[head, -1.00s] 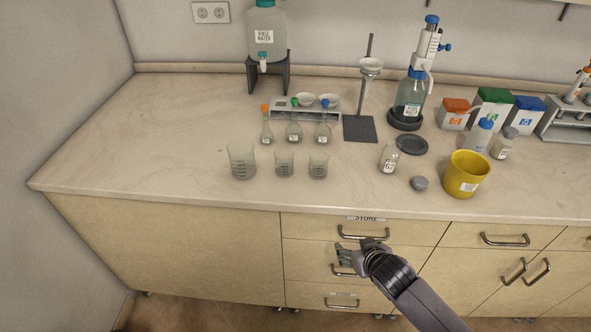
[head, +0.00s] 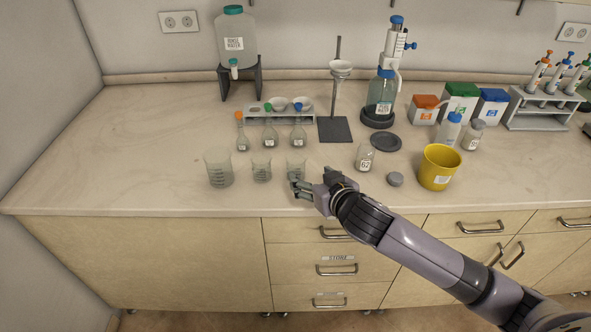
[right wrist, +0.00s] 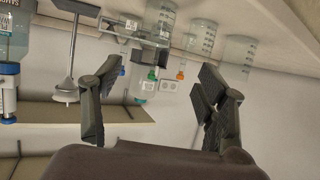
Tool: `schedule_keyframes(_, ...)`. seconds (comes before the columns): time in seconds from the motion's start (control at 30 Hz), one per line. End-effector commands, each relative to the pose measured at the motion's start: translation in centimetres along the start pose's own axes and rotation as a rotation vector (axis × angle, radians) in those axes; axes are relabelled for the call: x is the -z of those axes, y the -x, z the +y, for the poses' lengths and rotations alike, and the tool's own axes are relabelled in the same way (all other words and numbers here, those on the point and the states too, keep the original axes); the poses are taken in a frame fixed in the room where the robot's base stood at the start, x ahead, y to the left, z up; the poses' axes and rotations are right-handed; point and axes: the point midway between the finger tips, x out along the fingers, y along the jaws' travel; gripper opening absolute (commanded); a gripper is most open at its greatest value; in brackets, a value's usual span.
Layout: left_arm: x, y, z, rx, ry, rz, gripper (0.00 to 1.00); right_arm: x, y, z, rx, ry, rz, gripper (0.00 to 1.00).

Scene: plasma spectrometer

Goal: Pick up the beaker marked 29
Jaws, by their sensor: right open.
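Three clear graduated beakers stand in a row near the counter's front: a larger left beaker (head: 219,172), a middle beaker (head: 261,169) and a right beaker (head: 296,166). I cannot read a number 29 on any of them. My right gripper (head: 312,182) is open and empty, just in front and to the right of the right beaker, and a finger overlaps its lower part in the head view. In the inverted right wrist view, the beakers (right wrist: 239,50) show at the upper right, beyond the spread fingers (right wrist: 157,97). My left gripper is out of view.
Stoppered flasks (head: 270,136) stand behind the beakers by a grey rack (head: 252,109). A small labelled bottle (head: 365,157), a grey lid (head: 395,179) and a yellow container (head: 438,167) stand to the right. The counter left of the beakers is clear.

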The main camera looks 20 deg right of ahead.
Motion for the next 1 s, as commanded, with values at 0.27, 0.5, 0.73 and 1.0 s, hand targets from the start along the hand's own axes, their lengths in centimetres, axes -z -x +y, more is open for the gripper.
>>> schedule_keyframes(0.27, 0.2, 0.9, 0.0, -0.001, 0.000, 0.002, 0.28, 0.2, -5.0, 0.1, -0.002, 0.000, 0.001, 0.67)
schedule_keyframes(0.5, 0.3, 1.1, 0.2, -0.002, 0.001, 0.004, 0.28, 0.1, -7.3, 0.1, -0.001, 0.001, 0.000, 0.67)
schedule_keyframes(0.73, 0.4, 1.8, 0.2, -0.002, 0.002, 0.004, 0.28, 0.6, -8.7, 0.4, -0.002, 0.001, 0.000, 0.67)
schedule_keyframes(1.0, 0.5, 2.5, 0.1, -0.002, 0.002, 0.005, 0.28, 0.9, -11.9, 0.8, -0.001, 0.000, -0.001, 0.67)
